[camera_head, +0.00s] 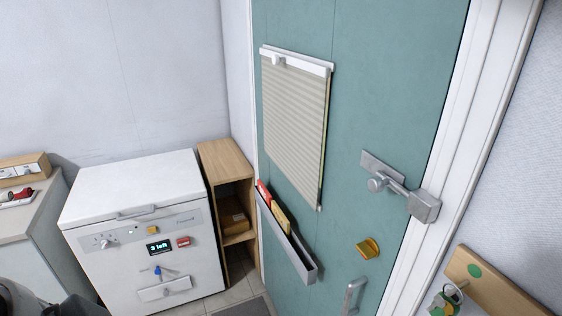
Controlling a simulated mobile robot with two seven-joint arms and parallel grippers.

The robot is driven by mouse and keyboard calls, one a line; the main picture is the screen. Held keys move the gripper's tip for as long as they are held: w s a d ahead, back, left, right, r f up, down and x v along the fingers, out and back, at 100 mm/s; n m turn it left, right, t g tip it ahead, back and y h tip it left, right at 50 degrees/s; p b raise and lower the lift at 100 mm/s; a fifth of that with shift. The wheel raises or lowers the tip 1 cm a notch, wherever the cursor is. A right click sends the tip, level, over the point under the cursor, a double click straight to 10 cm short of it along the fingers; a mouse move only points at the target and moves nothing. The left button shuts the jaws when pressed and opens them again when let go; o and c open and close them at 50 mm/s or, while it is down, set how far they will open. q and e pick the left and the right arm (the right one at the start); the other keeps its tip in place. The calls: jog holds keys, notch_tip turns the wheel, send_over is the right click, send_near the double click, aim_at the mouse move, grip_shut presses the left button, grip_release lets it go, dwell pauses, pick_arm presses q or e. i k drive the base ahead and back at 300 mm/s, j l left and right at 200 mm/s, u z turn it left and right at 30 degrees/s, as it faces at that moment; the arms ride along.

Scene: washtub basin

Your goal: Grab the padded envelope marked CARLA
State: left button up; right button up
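I cannot read the name CARLA anywhere in view. A grey holder (307,271) on the teal door holds a tan, envelope-like item (280,217) and a red item (264,191), both standing upright and partly hidden by its front. A brown package-like thing (234,217) lies inside the wooden shelf unit, too small to identify. Neither gripper is in view; a dark grey and black shape at the bottom left corner may be part of my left arm.
A white appliance (133,186) stands left of the narrow wooden shelf unit (224,156). The teal door (395,60) carries a blind (295,120), a metal latch (400,190), a yellow knob (368,248) and a handle (353,297). A wooden board (490,282) is at right.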

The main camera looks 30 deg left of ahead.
aim_at(281, 220)
jog(key=k+j+u, duration=0.1)
jog(key=u, duration=0.3)
jog(key=j+u, duration=0.15)
jog(key=u, duration=0.2)
